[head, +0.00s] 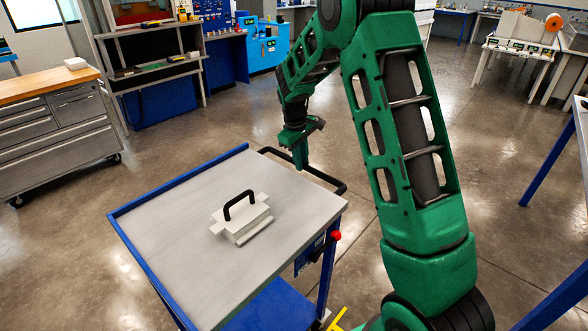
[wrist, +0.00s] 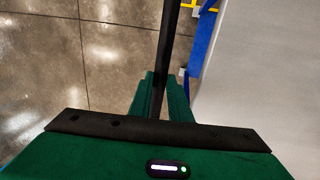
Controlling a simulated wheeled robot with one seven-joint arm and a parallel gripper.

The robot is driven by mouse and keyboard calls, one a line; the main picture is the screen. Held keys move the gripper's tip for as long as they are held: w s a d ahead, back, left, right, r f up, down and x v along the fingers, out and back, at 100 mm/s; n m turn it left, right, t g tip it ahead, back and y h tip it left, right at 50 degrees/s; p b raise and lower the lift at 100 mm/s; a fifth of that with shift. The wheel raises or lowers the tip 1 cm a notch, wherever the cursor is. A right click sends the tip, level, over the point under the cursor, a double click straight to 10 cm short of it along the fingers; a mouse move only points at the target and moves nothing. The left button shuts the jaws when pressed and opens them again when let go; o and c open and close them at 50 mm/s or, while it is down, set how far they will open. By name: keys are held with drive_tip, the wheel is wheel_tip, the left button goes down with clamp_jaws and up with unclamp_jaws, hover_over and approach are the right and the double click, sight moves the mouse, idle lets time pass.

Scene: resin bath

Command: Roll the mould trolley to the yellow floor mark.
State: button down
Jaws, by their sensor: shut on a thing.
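The mould trolley (head: 165,245) has a grey top, a raised blue rim and blue legs. A pale mould (head: 243,220) with a black handle rests on its top. A black push bar (head: 328,179) sticks out from the trolley's far side. My gripper (head: 301,162) points down at this bar and is shut on it. In the wrist view the bar (wrist: 170,60) runs between my fingers, beside the grey top. Yellow strips show on the floor by the trolley's near right leg (head: 337,320) and at the wrist view's top edge (wrist: 205,8); most of the mark is hidden.
A grey drawer cabinet (head: 60,130) with a wooden top stands at the left. A shelf bench (head: 155,70) and a blue machine (head: 268,52) stand behind. Blue table legs (head: 552,155) are at the right. Open floor lies left of and beyond the trolley.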

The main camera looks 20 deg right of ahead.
drive_tip(key=shift+w+d, duration=0.25)
drive_tip(key=shift+d, duration=0.5)
drive_tip(key=shift+w+d, duration=0.2)
drive_tip(key=shift+d, duration=0.55)
drive_tip(key=c, duration=1.6)
unclamp_jaws()
drive_tip(key=shift+c, duration=0.2)
drive_tip(key=shift+a, duration=0.15)
wheel_tip(320, 180, up, 10)
drive_tip(key=a, duration=0.2)
drive_tip(key=shift+s+r, duration=0.25)
drive_tip(key=shift+s, duration=0.1)
